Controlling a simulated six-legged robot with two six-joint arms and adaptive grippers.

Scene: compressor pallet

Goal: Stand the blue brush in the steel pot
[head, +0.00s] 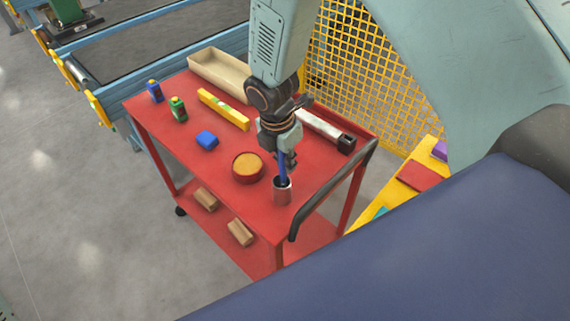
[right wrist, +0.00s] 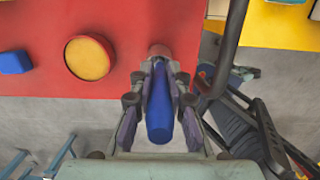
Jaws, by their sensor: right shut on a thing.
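The blue brush (head: 283,173) is upright below my right gripper (head: 288,158), which is shut on it. Its lower end goes into the mouth of the steel pot (head: 282,194), which stands at the cart's near right corner. Whether it touches the pot's bottom is hidden. In the right wrist view the blue brush (right wrist: 159,108) lies between the fingers of my right gripper (right wrist: 160,72), with the steel pot (right wrist: 159,50) partly showing beyond it. My left gripper is in neither view.
On the red cart (head: 215,165), a round tan-topped dish (head: 248,167) is left of the pot. A blue block (head: 207,140), yellow level (head: 224,109), bottles and beige tray (head: 220,74) are farther back. A black handle (head: 330,192) rises close to the pot's right.

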